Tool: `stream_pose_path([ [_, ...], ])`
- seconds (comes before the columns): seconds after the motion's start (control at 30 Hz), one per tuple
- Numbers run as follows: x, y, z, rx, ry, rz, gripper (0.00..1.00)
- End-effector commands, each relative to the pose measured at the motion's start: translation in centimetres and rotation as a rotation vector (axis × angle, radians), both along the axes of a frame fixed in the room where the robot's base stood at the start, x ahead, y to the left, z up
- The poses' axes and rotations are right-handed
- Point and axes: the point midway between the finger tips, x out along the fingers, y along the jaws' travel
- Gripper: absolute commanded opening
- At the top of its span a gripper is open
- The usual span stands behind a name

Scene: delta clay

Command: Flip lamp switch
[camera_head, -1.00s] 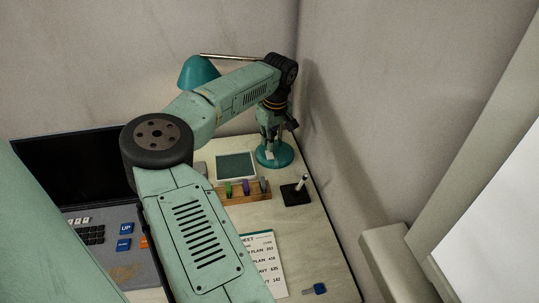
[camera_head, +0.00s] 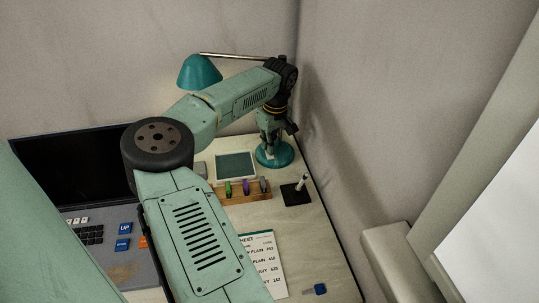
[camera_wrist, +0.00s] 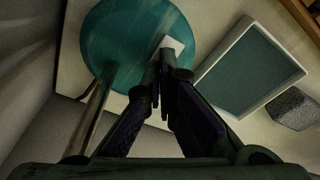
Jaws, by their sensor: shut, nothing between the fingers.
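The teal desk lamp has a cone shade (camera_head: 199,71) at the upper left of my forearm and a round base (camera_head: 286,157) on the desk near the back corner. In the wrist view the lamp base (camera_wrist: 112,42) fills the upper left, with a metal stem (camera_wrist: 92,112) rising from it. A small white switch (camera_wrist: 173,44) sits at the base's right edge. My gripper (camera_wrist: 165,60) is shut and empty, pointing down, with its tips at the switch. I cannot tell whether they touch it. In the head view my arm partly covers the lamp.
A framed dark panel (camera_head: 235,166) lies left of the base, with a wooden rack (camera_head: 247,196) of coloured stamps in front. A black block with a pale stick (camera_head: 297,193) stands nearby. A printed sheet (camera_head: 266,262) lies closer. Walls close the back and right.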

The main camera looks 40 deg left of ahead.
Motion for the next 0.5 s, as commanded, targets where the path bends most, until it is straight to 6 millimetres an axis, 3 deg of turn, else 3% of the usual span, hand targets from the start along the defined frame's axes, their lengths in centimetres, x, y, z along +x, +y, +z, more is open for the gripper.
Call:
stream_pose_path([
  [0.5,-0.05,-0.03,-0.56,-0.001,0.002,0.000,0.00],
])
